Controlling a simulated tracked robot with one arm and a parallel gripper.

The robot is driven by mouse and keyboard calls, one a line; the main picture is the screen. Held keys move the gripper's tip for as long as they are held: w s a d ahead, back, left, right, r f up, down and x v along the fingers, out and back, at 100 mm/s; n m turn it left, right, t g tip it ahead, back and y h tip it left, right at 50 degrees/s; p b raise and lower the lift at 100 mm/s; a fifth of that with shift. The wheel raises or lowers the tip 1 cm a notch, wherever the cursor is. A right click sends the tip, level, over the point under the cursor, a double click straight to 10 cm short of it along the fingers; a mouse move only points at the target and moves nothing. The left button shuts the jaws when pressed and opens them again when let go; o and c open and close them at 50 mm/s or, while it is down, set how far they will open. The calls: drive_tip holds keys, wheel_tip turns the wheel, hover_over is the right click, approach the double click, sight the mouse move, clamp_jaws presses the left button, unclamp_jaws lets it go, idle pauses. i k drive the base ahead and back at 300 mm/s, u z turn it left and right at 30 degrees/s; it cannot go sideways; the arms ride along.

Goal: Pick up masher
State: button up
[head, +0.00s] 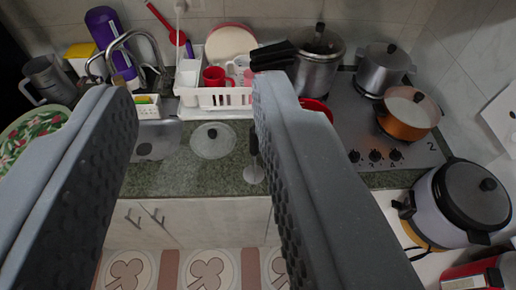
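My gripper (190,95) fills the foreground in the head view, with its two grey fingers spread wide and nothing held between them. What looks like the masher (254,174) is on the green counter, beside the inner edge of the right finger. It has a dark handle and a pale round end. The right finger lies very close to it in the picture and hides part of it. I cannot tell whether they touch, but the counter looks well beyond the fingertips.
A glass lid (213,140) lies on the counter (185,178) between the fingers. A white dish rack (215,97) with cups stands behind it. A sink (155,140) is at left. Pots and a stove (350,120) are at right, with a rice cooker (470,200) nearer.

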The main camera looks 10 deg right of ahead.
sight(253, 174)
drive_tip(key=z, duration=0.2)
drive_tip(key=k, duration=1.25)
drive_tip(key=u, duration=0.65)
drive_tip(key=i, duration=2.05)
drive_tip(key=z, duration=0.7)
